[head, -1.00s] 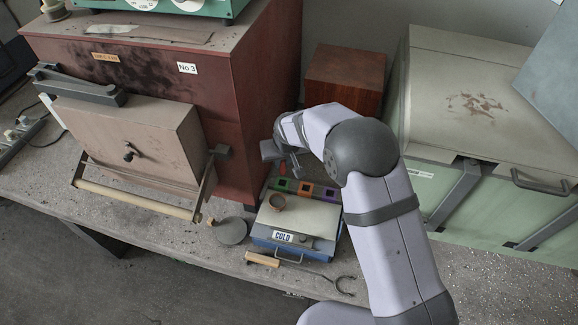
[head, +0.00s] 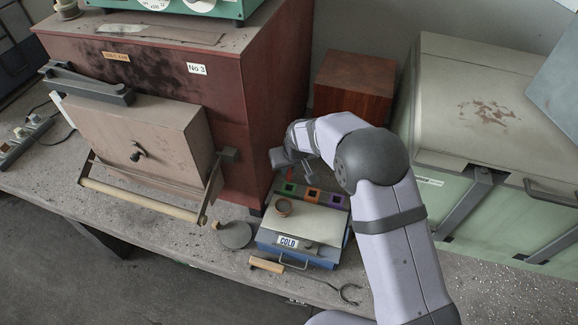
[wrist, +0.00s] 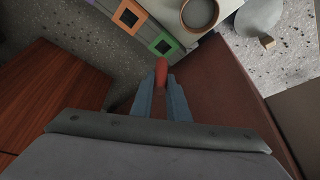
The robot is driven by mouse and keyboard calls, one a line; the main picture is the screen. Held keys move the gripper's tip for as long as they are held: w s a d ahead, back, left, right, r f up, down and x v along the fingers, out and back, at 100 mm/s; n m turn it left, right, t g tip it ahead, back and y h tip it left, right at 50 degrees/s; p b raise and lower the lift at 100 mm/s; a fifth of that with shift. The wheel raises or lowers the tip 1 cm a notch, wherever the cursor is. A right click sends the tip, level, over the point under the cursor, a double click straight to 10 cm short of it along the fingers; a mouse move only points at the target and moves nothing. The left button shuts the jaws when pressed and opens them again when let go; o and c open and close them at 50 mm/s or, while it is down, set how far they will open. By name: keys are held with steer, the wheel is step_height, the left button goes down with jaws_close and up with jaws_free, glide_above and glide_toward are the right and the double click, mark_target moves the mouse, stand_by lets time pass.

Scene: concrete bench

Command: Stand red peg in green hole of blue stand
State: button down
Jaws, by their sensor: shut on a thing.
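The red peg (head: 290,174) is in my gripper (head: 288,163), roughly upright in the head view, just behind and above the green hole (head: 289,188). In the wrist view the peg (wrist: 161,73) sticks out between the two fingertips (wrist: 161,90), which are shut on it. The green hole (wrist: 164,45) shows beyond the peg's end there, apart from it in the picture. The blue stand (head: 268,247) has a row of green, orange and purple square holes at its back. The peg's height above the stand is hard to tell.
The orange hole (head: 312,194) and purple hole (head: 336,201) sit right of the green one. The dark red furnace (head: 262,100) is close on the left. A wooden box (head: 354,88) stands behind.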

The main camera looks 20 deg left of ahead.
mark_target(290, 179)
steer(key=shift+f+b, duration=0.8)
steer(key=shift+f, duration=0.7)
steer(key=shift+f+b, duration=1.4)
steer(key=shift+f, duration=0.45)
stand_by(0.3)
steer(key=c, duration=1.6)
jaws_free()
steer(key=shift+c, duration=0.2)
steer(key=shift+b+v, duration=1.05)
steer(key=shift+v, duration=2.6)
